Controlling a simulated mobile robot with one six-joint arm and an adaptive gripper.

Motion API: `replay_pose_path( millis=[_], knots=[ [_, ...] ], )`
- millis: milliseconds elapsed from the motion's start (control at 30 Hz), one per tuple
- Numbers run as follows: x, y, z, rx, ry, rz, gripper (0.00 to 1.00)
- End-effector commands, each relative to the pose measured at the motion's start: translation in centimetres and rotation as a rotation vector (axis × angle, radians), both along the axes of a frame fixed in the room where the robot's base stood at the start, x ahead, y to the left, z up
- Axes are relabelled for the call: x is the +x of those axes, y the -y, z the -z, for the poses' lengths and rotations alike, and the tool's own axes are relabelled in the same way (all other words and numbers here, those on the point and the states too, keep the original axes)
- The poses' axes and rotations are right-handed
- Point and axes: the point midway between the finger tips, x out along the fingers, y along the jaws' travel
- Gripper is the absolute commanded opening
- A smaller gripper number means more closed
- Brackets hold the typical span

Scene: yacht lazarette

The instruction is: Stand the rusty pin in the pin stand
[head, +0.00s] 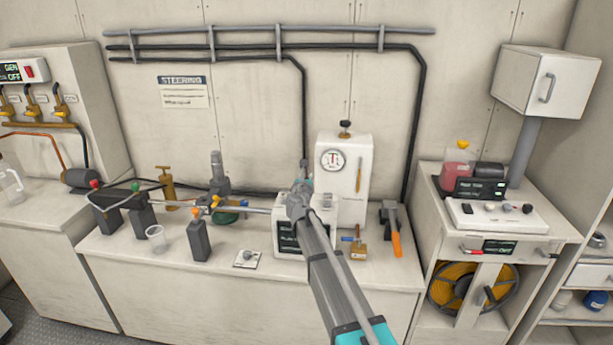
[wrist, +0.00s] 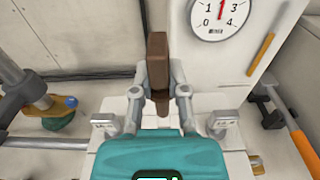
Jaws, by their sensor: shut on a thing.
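The rusty pin (wrist: 157,62) is a brown, blocky upright piece in the wrist view. My gripper (wrist: 158,95) is shut on its lower part, with a finger on each side. In the head view my gripper (head: 304,172) is above and behind the white box with a dark display (head: 287,238), and the pin is too small there to make out clearly. I cannot tell for certain which thing is the pin stand; a small white plate with a grey knob (head: 247,259) lies on the counter.
A white gauge cabinet (head: 343,180) stands close on the right, also in the wrist view (wrist: 222,62). An orange-handled tool (head: 394,235) is further right. Left are dark grey posts (head: 198,240), a clear cup (head: 156,238) and a pipe. The front counter edge is mostly clear.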

Motion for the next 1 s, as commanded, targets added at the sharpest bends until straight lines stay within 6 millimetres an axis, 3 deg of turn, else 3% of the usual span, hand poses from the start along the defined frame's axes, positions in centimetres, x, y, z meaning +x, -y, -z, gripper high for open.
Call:
replay_pose_path(
  millis=[500,1000],
  knots=[
    [0.0,0.0,3.7,0.001,-0.033,0.0,0.0],
    [-0.1,0.0,4.2,0.001,-0.04,0.0,0.0]
  ],
)
